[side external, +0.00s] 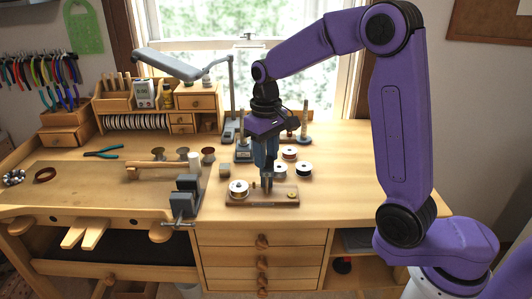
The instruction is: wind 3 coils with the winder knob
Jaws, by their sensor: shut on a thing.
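The winder's wooden base (232,203) lies near the front edge of the bench. A spool (238,188) sits at its left end and a small brass-coloured fitting (292,195) at its right end. My gripper (267,184) points straight down over the middle of the base, shut on the winder knob. The fingers hide the knob and any wire wound there, so I cannot count turns.
Several wire spools (304,168) stand just behind the winder. A grey vise (184,196) is close on its left. Stands with upright posts (304,132) rise behind. Pliers (103,153) lie at the left. The bench top (355,165) is clear at the right.

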